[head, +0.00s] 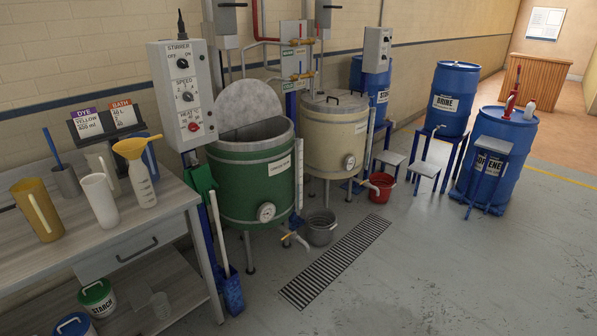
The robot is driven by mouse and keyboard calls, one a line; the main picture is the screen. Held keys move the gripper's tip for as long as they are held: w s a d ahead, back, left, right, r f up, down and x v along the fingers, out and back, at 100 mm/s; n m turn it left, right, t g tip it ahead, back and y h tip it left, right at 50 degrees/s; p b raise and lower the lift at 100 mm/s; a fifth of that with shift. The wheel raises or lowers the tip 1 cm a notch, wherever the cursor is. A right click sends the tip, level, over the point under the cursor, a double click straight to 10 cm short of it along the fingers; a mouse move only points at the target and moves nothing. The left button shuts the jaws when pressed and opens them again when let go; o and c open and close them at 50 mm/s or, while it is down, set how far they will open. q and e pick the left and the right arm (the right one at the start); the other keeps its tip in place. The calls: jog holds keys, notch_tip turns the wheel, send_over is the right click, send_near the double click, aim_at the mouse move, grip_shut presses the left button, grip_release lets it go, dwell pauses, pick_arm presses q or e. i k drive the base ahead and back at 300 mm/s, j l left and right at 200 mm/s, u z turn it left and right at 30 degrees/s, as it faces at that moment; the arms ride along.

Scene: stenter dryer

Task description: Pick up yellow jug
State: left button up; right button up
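The yellow jug (38,211) stands upright on the grey workbench (115,228) at the far left. It is a mustard-yellow pitcher with a pale handle on its right side. A white jug (100,200) stands to its right, apart from it. Neither of my grippers shows in the head view.
A bottle (141,185) with a yellow funnel (132,148), a grey cup (66,181) and dye cards (88,124) are close by on the bench. A green vat (250,190) stands to the right. The floor (430,270) at the right is clear.

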aim_at(32, 199)
jog(key=i+l+u, duration=0.2)
jog(key=i, duration=0.2)
jog(key=i+u, duration=0.2)
jog(key=i, duration=0.15)
jog(key=i+l+u, duration=0.2)
jog(key=i+u, duration=0.15)
jog(key=u, duration=1.5)
